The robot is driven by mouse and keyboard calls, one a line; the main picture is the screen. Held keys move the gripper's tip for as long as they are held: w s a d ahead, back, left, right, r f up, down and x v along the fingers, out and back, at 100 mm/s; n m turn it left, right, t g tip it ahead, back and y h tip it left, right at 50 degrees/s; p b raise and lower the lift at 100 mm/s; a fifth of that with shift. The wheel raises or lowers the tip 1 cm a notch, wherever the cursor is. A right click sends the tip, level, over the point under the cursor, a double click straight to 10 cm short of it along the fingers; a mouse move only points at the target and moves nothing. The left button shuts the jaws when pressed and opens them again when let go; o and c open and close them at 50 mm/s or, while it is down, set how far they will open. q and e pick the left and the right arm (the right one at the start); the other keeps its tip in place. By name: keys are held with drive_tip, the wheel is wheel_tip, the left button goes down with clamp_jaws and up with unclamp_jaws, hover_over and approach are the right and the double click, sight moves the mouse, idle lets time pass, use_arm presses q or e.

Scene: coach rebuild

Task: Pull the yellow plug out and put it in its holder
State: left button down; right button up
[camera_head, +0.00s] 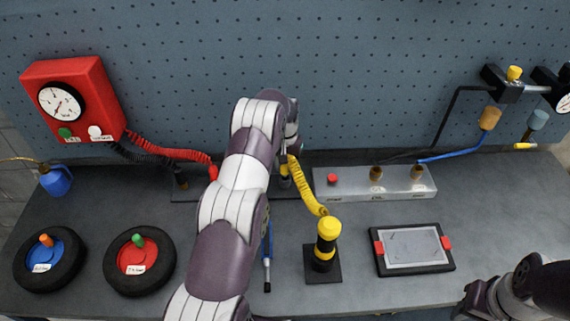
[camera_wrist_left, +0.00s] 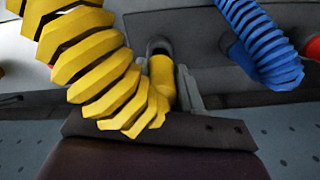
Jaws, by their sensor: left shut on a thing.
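The yellow plug (camera_wrist_left: 161,82) shows in the left wrist view, below a dark round opening in a grey plate. My left gripper (camera_wrist_left: 165,98) is shut on it; the yellow coil covers part of the grip. I cannot tell how far the plug sits in the opening. In the head view my left arm hides most of that gripper. The yellow coiled cord (camera_head: 308,190) runs from beside it to a black post with a yellow top and band (camera_head: 327,250). I cannot tell which thing is the plug's holder. My right arm's end (camera_head: 483,298) is at bottom right, its jaws unclear.
A red gauge box (camera_head: 75,95) with a red coil stands at left. Two round black-rimmed stands (camera_head: 137,290) sit front left. A metal block (camera_head: 405,187) is behind a framed tablet (camera_head: 412,270). A blue coil (camera_wrist_left: 262,45) is near the left gripper. Some bench is clear at right.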

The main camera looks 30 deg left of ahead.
use_arm(q)
drive_tip(key=shift+f, duration=0.25)
drive_tip(key=shift+f+b, duration=0.45)
drive_tip(key=shift+b, duration=0.05)
drive_tip(key=shift+f+b, duration=0.6)
drive_tip(key=shift+f, duration=0.1)
drive_tip(key=c, duration=0.7)
unclamp_jaws()
